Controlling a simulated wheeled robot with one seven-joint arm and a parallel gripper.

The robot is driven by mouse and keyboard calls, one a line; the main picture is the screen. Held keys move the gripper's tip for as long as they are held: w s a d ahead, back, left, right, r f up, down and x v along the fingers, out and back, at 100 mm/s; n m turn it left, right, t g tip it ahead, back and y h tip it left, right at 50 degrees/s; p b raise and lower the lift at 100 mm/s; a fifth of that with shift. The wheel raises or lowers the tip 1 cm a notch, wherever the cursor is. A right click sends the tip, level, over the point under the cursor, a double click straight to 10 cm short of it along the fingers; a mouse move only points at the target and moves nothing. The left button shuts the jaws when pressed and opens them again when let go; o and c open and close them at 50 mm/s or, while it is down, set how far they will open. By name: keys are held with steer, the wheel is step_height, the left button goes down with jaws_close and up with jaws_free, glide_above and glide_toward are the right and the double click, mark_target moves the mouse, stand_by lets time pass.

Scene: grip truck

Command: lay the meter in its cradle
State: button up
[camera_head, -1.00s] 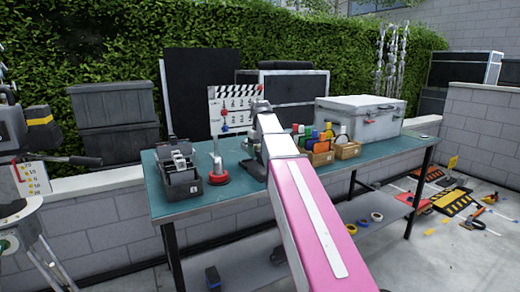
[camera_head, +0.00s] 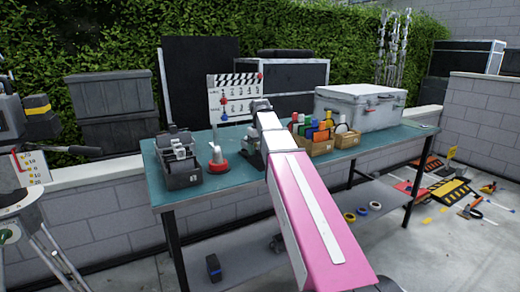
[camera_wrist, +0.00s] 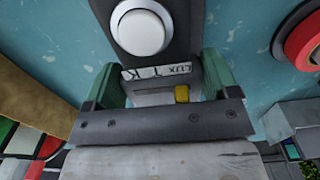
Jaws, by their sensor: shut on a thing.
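The meter (camera_wrist: 141,33) shows in the wrist view as a dark body with a round white dome and a LUX label. My gripper (camera_wrist: 163,72) is shut on it, with a greenish finger at each side of its lower end. A small yellow patch (camera_wrist: 182,93) shows between the fingers. In the head view my gripper is at the far end of my pink arm, low over the teal table (camera_head: 225,187), mostly hidden. I cannot pick out the cradle for certain, nor tell whether the meter touches the surface below.
A red-based white object (camera_head: 219,165) stands close left of my gripper. A dark tray (camera_head: 180,178) is further left. A clapperboard (camera_head: 235,98) stands behind.

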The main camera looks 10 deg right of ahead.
steer(key=shift+f, duration=1.55)
stand_by(0.8)
steer(key=o, duration=1)
steer(key=shift+r, duration=0.1)
step_height(320, 180, up, 10)
steer(key=shift+f, duration=0.1)
steer(key=shift+r, duration=0.45)
steer(key=shift+s, duration=0.1)
